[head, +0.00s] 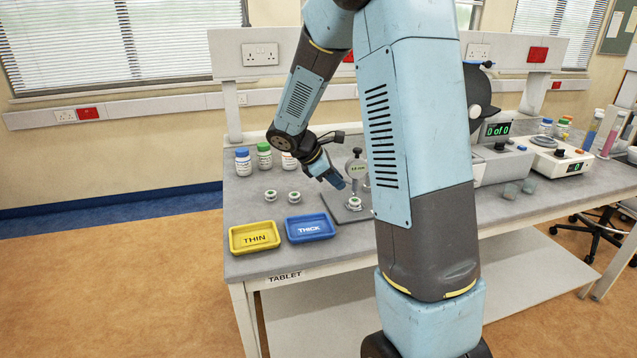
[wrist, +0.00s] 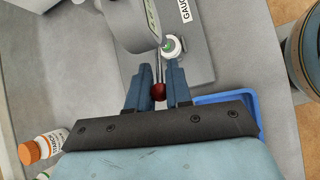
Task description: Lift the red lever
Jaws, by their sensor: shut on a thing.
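The red lever shows in the wrist view as a dark red ball knob (wrist: 158,91) on a thin rod, beside the grey thickness gauge (wrist: 188,15). My gripper (wrist: 159,82) is shut on the knob, with one blue finger on each side of it. In the head view my gripper (head: 338,183) is at the front left of the gauge (head: 357,170), low over the bench. The lever is too small or hidden to make out in the head view. A white round holder with a green centre (wrist: 173,47) sits on the gauge base, just beyond my fingertips.
A blue THICK tray (head: 310,237) and a yellow THIN tray (head: 255,248) lie at the bench's front left edge. Two small white holders (head: 270,196) (head: 294,198) stand behind them. Capped bottles (head: 243,160) stand further back. My arm hides the bench middle.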

